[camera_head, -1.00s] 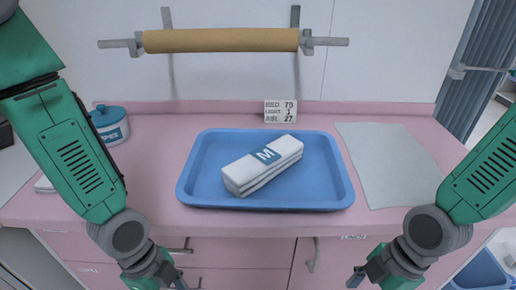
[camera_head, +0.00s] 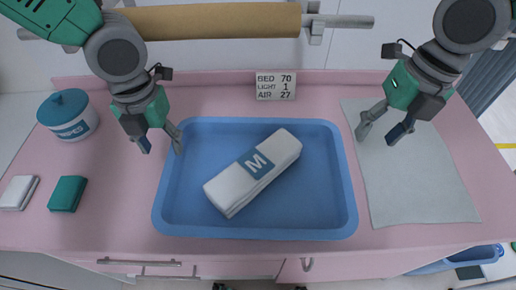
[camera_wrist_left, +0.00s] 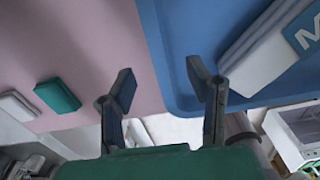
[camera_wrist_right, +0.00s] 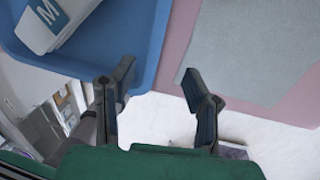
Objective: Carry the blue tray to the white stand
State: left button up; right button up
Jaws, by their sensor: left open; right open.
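The blue tray (camera_head: 262,232) lies flat on the pink counter and holds a white folded bundle (camera_head: 286,150) marked M. My left gripper (camera_head: 162,147) is open at the tray's left rim near the far corner. In the left wrist view the tray rim (camera_wrist_left: 160,60) runs between its fingers. My right gripper (camera_head: 378,136) is open just right of the tray's right side, over the grey mat. In the right wrist view the tray rim (camera_wrist_right: 154,50) appears between its fingers. Whether either gripper touches the tray is unclear. I cannot identify the white stand in these views.
The pink counter (camera_head: 110,215) also holds a blue-lidded jar (camera_head: 72,130), a green block (camera_head: 68,194), a white block (camera_head: 18,192), a small sign (camera_head: 276,86) and a grey mat (camera_head: 425,190). A paper roll (camera_head: 215,18) hangs behind. A blue bin (camera_head: 470,258) stands low at right.

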aim_at(169, 166)
pick_arm(q)
jog(key=shift+w+d+r, duration=0.1)
jog(key=shift+d+r, duration=0.1)
jog(key=shift+s+a, duration=0.25)
jog(key=shift+s, duration=0.15)
jog(key=shift+a, duration=0.15)
jog(key=f, duration=0.7)
jog(key=shift+w+f, duration=0.15)
jog(key=shift+w, duration=0.05)
pick_arm(e)
jog(key=f, duration=0.4)
jog(key=a+f, duration=0.1)
jog(key=f, duration=0.3)
jog(key=a+f, duration=0.1)
jog(key=f, duration=0.3)
jog(key=shift+s+a+f, duration=0.15)
jog(key=shift+a+f, duration=0.1)
jog(key=shift+f, duration=0.1)
pick_arm(q)
jog(key=shift+a+f, duration=0.1)
jog(key=shift+f, duration=0.1)
pick_arm(e)
jog(key=shift+a+f, duration=0.25)
jog(key=shift+f, duration=0.05)
